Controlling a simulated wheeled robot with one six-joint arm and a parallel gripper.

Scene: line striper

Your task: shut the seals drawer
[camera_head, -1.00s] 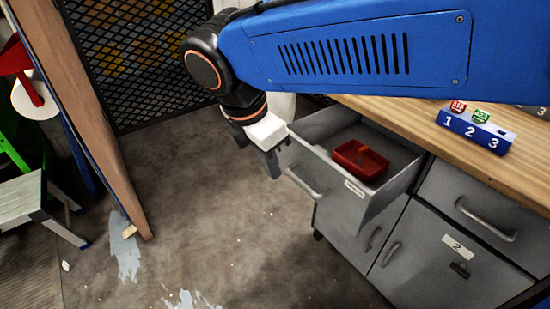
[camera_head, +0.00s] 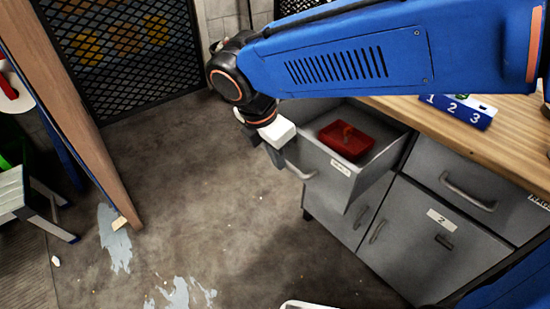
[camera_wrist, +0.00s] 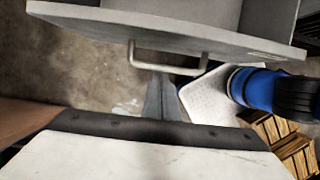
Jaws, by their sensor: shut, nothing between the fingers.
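The grey drawer (camera_head: 334,172) with a small label on its front stands pulled out of the cabinet below the wooden worktop. A red tray (camera_head: 347,140) lies inside it. My gripper (camera_head: 275,158) is shut and empty, at the left end of the drawer front, close to its handle (camera_head: 301,172). In the wrist view the drawer front (camera_wrist: 180,30) spans the top, and the bar handle (camera_wrist: 165,66) hangs just ahead of my shut fingertips (camera_wrist: 163,82). I cannot tell whether the fingers touch the handle or the front. The label is too small to read.
A closed drawer (camera_head: 462,180) and a door labelled 2 (camera_head: 430,235) are to the right. A blue numbered block (camera_head: 457,110) sits on the worktop (camera_head: 405,112). A wooden panel (camera_head: 75,125) and step stool (camera_head: 15,190) stand left. The floor (camera_head: 190,190) between is mostly clear.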

